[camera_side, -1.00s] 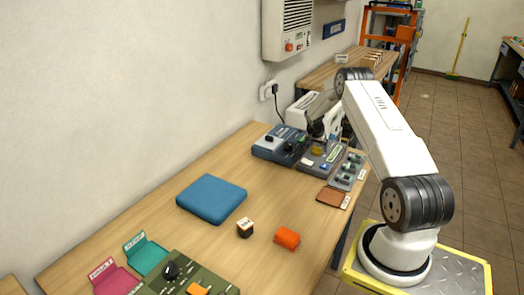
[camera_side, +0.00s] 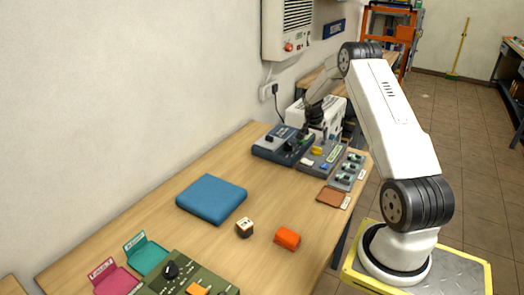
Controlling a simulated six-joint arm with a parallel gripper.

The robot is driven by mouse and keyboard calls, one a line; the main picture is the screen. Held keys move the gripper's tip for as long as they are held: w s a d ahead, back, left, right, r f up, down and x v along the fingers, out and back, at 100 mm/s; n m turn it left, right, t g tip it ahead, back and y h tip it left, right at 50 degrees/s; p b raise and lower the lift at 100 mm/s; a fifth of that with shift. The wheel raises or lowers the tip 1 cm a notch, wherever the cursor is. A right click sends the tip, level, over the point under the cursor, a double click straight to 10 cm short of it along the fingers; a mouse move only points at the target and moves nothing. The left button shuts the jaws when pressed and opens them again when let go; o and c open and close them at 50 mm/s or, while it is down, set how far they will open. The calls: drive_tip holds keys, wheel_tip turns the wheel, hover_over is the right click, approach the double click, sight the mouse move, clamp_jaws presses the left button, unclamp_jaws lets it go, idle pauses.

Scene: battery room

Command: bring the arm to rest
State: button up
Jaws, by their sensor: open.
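My gripper (camera_side: 309,126) is open and small in the picture, at the far end of the table (camera_side: 150,215). It is in front of a white machine (camera_side: 331,112) and above or beside the dark blue-grey device (camera_side: 272,146). I cannot tell whether it touches anything. Nothing shows held between its fingers, though they are hard to make out. My arm reaches up from its base at the right, bends at a high elbow and comes down to the gripper.
Grey panels with switches (camera_side: 347,171) and a brown pad (camera_side: 329,196) lie near the gripper. A blue cushion (camera_side: 211,199), small cube (camera_side: 244,228), orange block (camera_side: 287,238), teal holder (camera_side: 146,256), pink holder (camera_side: 113,279) and green control box (camera_side: 185,278) lie nearer. The wall is close behind.

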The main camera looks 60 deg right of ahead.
drive_tip(key=shift+a, duration=0.1)
drive_tip(key=w+a+r+n+t+y, duration=0.1)
drive_tip(key=w+a+r+n, duration=0.15)
drive_tip(key=a, duration=0.65)
drive_tip(key=w+a+r+n, duration=0.15)
drive_tip(key=a+n, duration=0.25)
drive_tip(key=a, duration=0.6)
drive_tip(key=w+a+r+n+t+y, duration=0.1)
drive_tip(key=w+a+r+n, duration=0.15)
drive_tip(key=a, duration=0.65)
drive_tip(key=s+a+r+n+y, duration=0.1)
drive_tip(key=s+a+n, duration=0.3)
drive_tip(key=s+a, duration=0.3)
drive_tip(key=s+a+r+n+y, duration=0.1)
drive_tip(key=s+a+n, duration=0.4)
drive_tip(key=a, duration=0.9)
drive_tip(key=shift+s+t, duration=0.3)
drive_tip(key=shift+s, duration=0.7)
